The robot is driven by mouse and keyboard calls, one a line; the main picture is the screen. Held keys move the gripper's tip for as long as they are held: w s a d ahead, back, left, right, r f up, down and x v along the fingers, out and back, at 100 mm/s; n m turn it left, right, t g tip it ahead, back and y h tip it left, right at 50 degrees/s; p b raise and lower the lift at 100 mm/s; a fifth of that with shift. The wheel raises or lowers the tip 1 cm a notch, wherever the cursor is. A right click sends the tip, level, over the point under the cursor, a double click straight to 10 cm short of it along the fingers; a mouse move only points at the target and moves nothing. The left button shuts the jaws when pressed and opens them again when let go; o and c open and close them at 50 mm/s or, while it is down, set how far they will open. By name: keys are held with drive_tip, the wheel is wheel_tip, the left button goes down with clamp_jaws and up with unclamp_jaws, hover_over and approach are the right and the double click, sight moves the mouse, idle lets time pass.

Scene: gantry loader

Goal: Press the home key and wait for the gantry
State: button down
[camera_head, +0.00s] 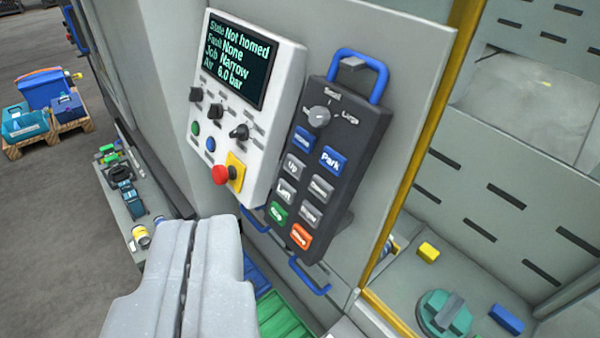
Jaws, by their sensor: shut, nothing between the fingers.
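The black handheld pendant (340,130) hangs on the grey panel, tilted in the picture, with blue handles at its top and bottom. The blue home key (303,139) is at its upper left, just below the selector knob (319,117); its label is small. A blue Park key (332,160) is beside it. The white control box (275,95) has a screen (236,60) reading State Not homed, Fault None, Job Narrow, Air 6.0 bar. My gripper (192,226) is shut and empty, below and left of the pendant, apart from the keys. The gantry is not identifiable in view.
A red emergency stop (221,175) on a yellow plate sits on the box's lower edge. Lower pendant keys include green (278,212) and orange (300,236). A yellow post (425,150) stands right of the panel. A shelf with tools (122,190) and a loaded pallet (45,140) are left.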

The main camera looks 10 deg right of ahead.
wheel_tip(320, 180, down, 8)
drive_tip(key=b, duration=0.6)
